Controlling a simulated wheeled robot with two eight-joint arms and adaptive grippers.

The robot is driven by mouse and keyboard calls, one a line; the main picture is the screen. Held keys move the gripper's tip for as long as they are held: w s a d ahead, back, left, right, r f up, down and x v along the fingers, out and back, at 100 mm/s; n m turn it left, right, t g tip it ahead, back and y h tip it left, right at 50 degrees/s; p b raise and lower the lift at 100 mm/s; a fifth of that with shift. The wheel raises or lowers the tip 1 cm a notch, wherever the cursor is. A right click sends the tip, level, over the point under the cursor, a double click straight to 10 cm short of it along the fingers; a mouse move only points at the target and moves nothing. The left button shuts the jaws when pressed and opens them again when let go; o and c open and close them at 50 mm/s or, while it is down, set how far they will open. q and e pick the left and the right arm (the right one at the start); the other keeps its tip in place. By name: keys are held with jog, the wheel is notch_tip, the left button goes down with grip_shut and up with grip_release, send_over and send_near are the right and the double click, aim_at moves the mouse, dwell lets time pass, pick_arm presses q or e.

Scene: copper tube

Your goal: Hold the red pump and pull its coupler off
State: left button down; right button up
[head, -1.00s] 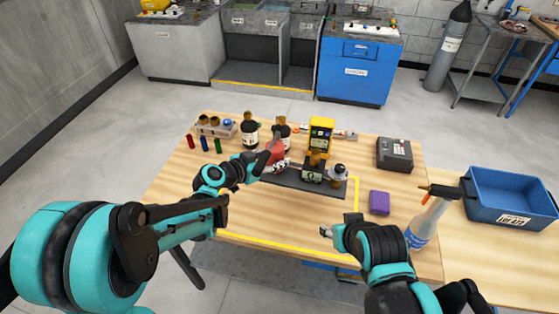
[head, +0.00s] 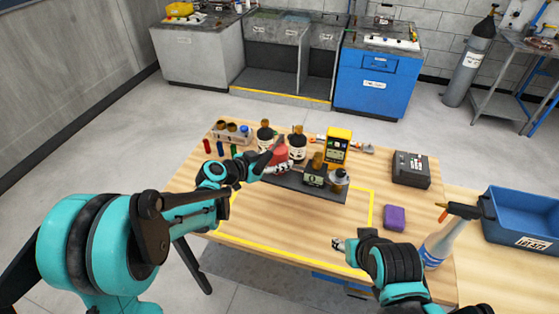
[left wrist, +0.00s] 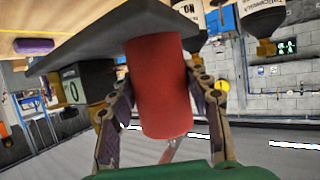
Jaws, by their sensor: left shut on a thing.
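The red pump (head: 280,153), a plain red cylinder, stands at the far left part of a dark base plate (head: 273,183) on the table. In the left wrist view the red pump (left wrist: 158,85) fills the middle, with a finger on each side. My left gripper (left wrist: 165,100) is shut on it; in the head view this gripper (head: 270,163) partly covers the pump. I cannot make out the coupler for certain. A dark unit with a small display (head: 314,177) and a grey round-topped part (head: 339,178) stand on the same plate. My right gripper (head: 338,244) is low, apart from the plate; its fingers are too small to read.
Dark bottles (head: 265,135) and a yellow meter (head: 338,146) stand behind the plate. A purple block (head: 394,217), black box (head: 411,169), spray bottle (head: 440,243) and blue bin (head: 522,215) are to the right. The table front, inside the yellow tape, is clear.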

pick_arm(q)
jog(key=shift+f+b, duration=3.45)
jog(key=shift+f, duration=0.55)
pick_arm(e)
jog(key=shift+f, duration=3.45)
pick_arm(q)
jog(key=shift+f+b, duration=0.85)
jog(key=shift+f, duration=0.45)
pick_arm(e)
jog(key=shift+f, duration=0.85)
pick_arm(q)
jog(key=shift+f, duration=0.2)
jog(key=shift+s, duration=0.1)
jog(key=shift+r, duration=0.1)
